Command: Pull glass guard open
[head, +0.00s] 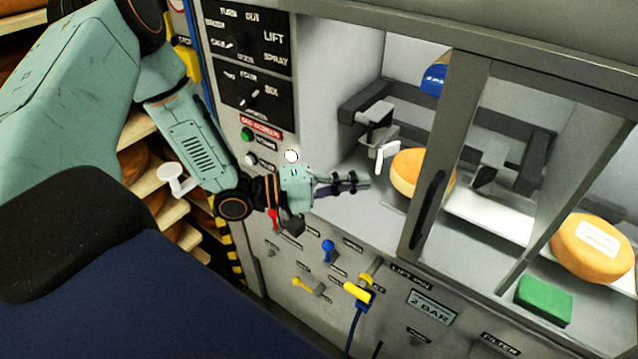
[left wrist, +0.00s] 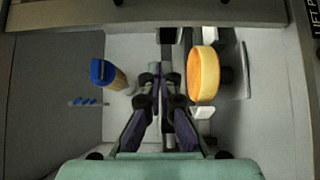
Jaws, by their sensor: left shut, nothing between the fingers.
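The glass guard (head: 440,160) is a grey-framed clear panel on the front of the machine's cabinet. Its upright frame bar carries a long dark handle (head: 428,210). To the left of that bar the cabinet front looks open. My left gripper (head: 362,183) is at this opening, left of the handle and apart from it. Its fingers are together and empty. In the left wrist view the closed fingers (left wrist: 160,78) point into the cabinet, with the orange cheese wheel (left wrist: 204,75) to their right. My right gripper is not in view.
A cheese wheel (head: 409,172) stands behind the guard's bar, and another (head: 590,248) sits at the right near a green block (head: 544,300). A control panel (head: 250,60) is at the left. Blue and yellow valves (head: 358,293) stick out below the opening.

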